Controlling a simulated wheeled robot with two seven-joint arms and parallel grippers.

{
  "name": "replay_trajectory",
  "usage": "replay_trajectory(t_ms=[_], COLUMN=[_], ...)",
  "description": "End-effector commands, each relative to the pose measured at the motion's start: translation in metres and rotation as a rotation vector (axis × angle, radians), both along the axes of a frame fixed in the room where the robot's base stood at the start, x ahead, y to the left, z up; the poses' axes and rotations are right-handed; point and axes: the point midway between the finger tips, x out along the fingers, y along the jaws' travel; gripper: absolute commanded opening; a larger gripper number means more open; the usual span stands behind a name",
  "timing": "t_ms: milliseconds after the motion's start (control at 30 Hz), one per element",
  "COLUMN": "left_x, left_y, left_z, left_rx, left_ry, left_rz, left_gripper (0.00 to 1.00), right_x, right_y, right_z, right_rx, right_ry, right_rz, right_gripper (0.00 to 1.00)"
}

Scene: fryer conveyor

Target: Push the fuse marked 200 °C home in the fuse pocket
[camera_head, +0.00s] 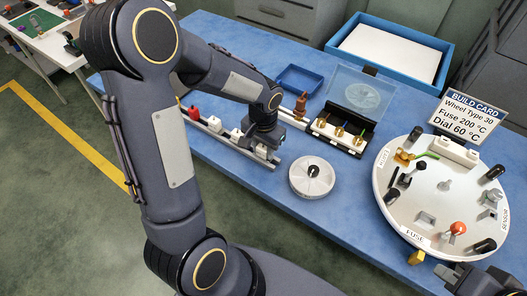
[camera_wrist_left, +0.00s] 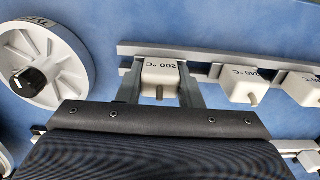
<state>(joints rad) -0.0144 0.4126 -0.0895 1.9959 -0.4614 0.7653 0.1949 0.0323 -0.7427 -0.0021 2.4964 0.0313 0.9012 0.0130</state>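The white fuse marked 200 °C (camera_wrist_left: 160,78) sits in the grey rail in the left wrist view. My left gripper (camera_wrist_left: 160,92) has one finger on each side of it; whether they press on it cannot be told. In the head view the left gripper (camera_head: 264,148) is low over the rail, and the arm hides part of the rail. The round white plate (camera_head: 395,190) at the right carries a FUSE label at its front edge, with a small grey pocket (camera_head: 425,219) just behind it that looks empty. My right gripper (camera_head: 470,280) is partly visible at the lower right corner.
Other white fuses (camera_wrist_left: 242,84) stand along the rail. A white wheel (camera_head: 312,177) lies between rail and plate. A black box with brass parts (camera_head: 343,134), a blue tray (camera_head: 298,80) and a build card (camera_head: 465,112) reading Fuse 200 °C stand behind. Posts and an orange knob rise from the plate.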

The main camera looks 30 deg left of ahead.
Motion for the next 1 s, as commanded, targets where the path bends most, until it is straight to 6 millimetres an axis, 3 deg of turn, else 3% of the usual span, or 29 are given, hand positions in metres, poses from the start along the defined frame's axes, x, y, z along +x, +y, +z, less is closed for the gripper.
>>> replay_trajectory(t_ms=[133,1000], left_x=[0.0,0.0], left_y=[0.0,0.0], left_z=[0.0,0.046], left_rx=[0.0,0.0], left_ry=[0.0,-0.001], left_rz=[0.0,0.0], left_gripper=[0.05,0.05], right_x=[0.0,0.0], right_y=[0.0,0.0], right_z=[0.0,0.036], right_rx=[0.0,0.0], right_ry=[0.0,0.0], right_rz=[0.0,0.0], right_gripper=[0.0,0.0])
